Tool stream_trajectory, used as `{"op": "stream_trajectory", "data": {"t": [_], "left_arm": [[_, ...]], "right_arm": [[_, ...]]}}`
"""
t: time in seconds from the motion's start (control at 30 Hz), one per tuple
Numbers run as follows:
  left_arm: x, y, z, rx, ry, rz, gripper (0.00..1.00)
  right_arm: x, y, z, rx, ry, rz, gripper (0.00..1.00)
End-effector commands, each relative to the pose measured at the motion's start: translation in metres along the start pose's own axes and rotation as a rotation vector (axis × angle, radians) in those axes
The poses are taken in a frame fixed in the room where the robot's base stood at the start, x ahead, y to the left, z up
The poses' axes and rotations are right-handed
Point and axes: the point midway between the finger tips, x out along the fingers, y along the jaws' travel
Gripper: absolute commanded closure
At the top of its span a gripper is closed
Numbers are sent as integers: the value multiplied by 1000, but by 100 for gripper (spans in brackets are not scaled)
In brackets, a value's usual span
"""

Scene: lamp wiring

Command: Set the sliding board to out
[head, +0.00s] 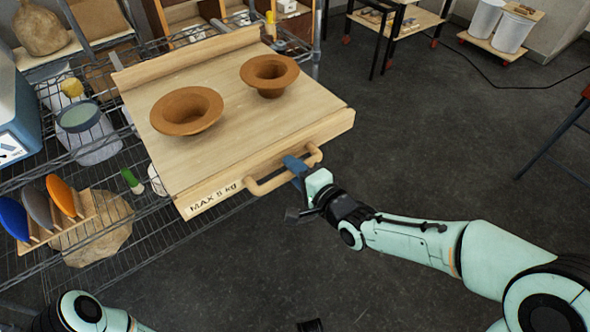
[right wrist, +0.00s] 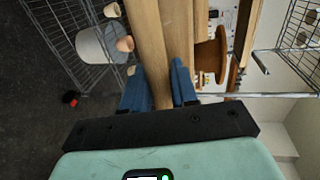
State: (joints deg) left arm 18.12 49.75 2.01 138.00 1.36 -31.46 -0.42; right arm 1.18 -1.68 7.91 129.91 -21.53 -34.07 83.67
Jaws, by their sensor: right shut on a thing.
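The sliding board (head: 230,130) is a pale wooden board in the head view. It juts out from the wire rack over the floor. Its front edge reads "MAX 5 kg" and carries a wooden bar handle (head: 262,186). Two brown wide-rimmed pots, a left one (head: 186,112) and a right one (head: 269,74), stand on the board. My right gripper (head: 298,166) is at the right part of the handle. In the right wrist view its blue fingers (right wrist: 160,88) are closed around the wooden handle.
Open dark floor (head: 430,130) lies right of the board. A small table (head: 412,22) and white buckets (head: 497,24) stand at the back.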

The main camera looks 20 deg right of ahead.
Motion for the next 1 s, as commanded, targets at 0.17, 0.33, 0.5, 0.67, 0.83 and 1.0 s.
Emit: {"op": "stream_trajectory", "data": {"t": [0.17,0.33,0.5,0.67,0.83,1.0], "left_arm": [[0,0,0,0,1,0,57],[0,0,0,0,0,0,57],[0,0,0,0,0,0,57],[0,0,0,0,0,0,57],[-3,1,3,1,-9,1,57],[-11,4,12,3,-36,3,57]], "right_arm": [[-2,2,0,0,1,6,100],[-2,3,0,0,1,7,69],[-2,2,0,0,1,6,53],[-2,2,0,0,0,4,53],[-14,0,-1,-1,2,2,53],[-48,-2,-1,-2,4,2,53]]}}
